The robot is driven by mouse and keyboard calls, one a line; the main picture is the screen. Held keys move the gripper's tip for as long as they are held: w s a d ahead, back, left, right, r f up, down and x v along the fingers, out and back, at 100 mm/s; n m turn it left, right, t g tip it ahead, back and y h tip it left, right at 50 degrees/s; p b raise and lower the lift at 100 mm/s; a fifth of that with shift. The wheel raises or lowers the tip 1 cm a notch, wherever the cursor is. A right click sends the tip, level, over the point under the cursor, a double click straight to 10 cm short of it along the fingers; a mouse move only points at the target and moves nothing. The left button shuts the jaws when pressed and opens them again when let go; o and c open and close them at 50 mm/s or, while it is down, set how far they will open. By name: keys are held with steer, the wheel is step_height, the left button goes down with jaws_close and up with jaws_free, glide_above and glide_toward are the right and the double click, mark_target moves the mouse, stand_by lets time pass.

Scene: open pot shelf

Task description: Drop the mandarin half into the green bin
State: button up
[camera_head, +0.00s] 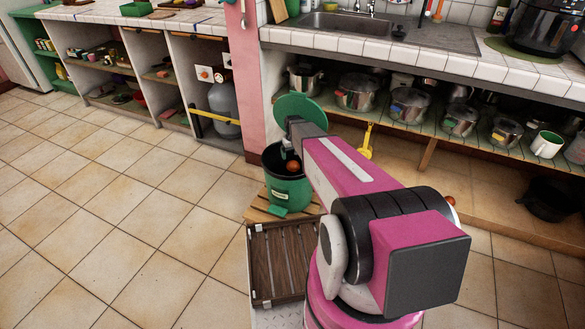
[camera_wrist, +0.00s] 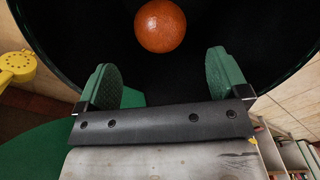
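The mandarin half (camera_wrist: 160,25) is a round orange piece beyond my fingertips, against that dark inside. In the head view the mandarin half (camera_head: 293,166) shows at the bin's mouth, below my gripper. My gripper (camera_wrist: 163,78) is open, its two green finger pads wide apart with nothing between them. I cannot tell whether the mandarin half is falling or resting. The bin's floor is hidden.
The bin stands on a low wooden board (camera_head: 258,214). A yellow tool (camera_head: 366,141) stands behind it, near the pot shelf (camera_head: 425,125). A pink pillar (camera_head: 242,80) rises behind the bin at left. Tiled floor (camera_head: 120,220) is clear to the left.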

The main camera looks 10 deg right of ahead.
step_height(320, 180, up, 11)
stand_by(0.8)
